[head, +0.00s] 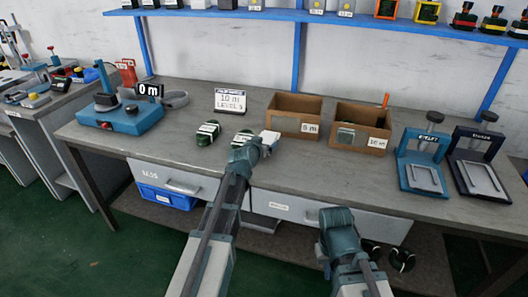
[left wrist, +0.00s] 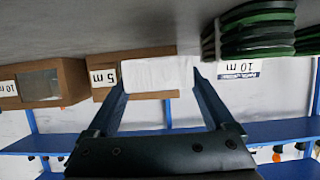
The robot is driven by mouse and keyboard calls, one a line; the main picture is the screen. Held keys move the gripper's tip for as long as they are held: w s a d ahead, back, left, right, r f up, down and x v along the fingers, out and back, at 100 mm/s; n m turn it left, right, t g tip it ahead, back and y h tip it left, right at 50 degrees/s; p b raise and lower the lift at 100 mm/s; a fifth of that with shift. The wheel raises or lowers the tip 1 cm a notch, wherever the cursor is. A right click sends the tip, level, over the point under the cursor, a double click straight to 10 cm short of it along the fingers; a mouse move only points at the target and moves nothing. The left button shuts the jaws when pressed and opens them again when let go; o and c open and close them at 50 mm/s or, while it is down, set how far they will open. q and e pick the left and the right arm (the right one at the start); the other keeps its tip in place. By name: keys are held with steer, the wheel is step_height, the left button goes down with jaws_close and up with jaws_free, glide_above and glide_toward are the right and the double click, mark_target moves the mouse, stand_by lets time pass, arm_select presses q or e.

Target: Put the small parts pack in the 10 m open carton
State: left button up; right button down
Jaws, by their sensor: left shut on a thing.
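The small parts pack, a white packet (head: 270,137), is held in the jaws of my left gripper (head: 264,145). In the left wrist view the white pack (left wrist: 158,74) sits between both fingers, in front of the 5 m carton. The 10 m open carton (head: 375,142) is brown, open at the top, and stands right of the 5 m carton. In the left wrist view, which is upside down, the 10 m carton (left wrist: 68,78) is at the left. My right gripper (head: 336,222) is low before the table front; its fingers are not clear.
The 5 m carton (head: 293,103) stands between my left gripper and the 10 m carton. Green cable coils (head: 207,133) lie left of my gripper. A blue press (head: 423,160) stands right of the 10 m carton. A "10 m" sign (head: 230,101) stands behind the coils.

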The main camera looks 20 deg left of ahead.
arm_select(q)
step_height(320, 180, down, 4)
steer(key=b, duration=0.3)
steer(key=shift+r, duration=0.3)
steer(key=o, duration=0.9)
steer(key=shift+o, duration=1)
